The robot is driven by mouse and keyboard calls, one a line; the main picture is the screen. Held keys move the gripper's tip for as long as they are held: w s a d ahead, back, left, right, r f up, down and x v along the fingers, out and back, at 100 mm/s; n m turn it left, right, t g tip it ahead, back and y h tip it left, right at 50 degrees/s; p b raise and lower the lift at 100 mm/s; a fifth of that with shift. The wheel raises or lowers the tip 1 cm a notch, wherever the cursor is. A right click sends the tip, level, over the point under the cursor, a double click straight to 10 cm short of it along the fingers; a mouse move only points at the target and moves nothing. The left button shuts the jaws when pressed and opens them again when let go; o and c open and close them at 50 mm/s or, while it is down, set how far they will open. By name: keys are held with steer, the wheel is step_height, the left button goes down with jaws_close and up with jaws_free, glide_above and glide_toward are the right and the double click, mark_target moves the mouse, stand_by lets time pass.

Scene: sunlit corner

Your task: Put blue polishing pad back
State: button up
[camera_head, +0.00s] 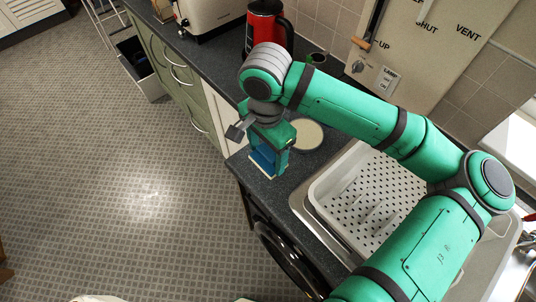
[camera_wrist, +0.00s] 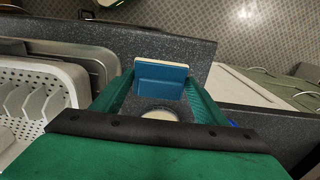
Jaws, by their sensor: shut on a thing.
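The blue polishing pad (camera_wrist: 160,80) is a flat blue block with a pale edge along one side. In the wrist view it sits between the two green fingers of my gripper (camera_wrist: 158,88), which is shut on it. In the head view the blue pad (camera_head: 263,161) shows at the lower end of my gripper (camera_head: 268,160), close to the front edge of the dark worktop (camera_head: 312,167). I cannot tell whether the pad touches the worktop. A round pale disc (camera_head: 307,135) lies on the worktop just behind my gripper; it is partly hidden in the wrist view (camera_wrist: 158,114).
A white perforated dish rack (camera_head: 343,183) stands at the right beside my gripper. A red kettle (camera_head: 265,24), a dark cup (camera_head: 317,58) and a cream toaster (camera_head: 205,14) stand farther back. A panel with switches (camera_head: 420,45) is on the wall.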

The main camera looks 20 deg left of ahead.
mark_target(268, 151)
steer(key=w+f, duration=0.2)
steer(key=f, duration=0.1)
steer(key=shift+w+a, duration=0.15)
steer(key=shift+a, duration=0.05)
steer(key=shift+w+f, duration=0.15)
steer(key=shift+f, duration=0.75)
steer(key=shift+w+f, duration=0.1)
steer(key=shift+f, duration=0.8)
steer(key=o, duration=1)
steer(key=shift+a+r, duration=0.1)
steer(key=shift+r, duration=0.05)
step_height(268, 151, up, 12)
steer(key=shift+f, duration=0.1)
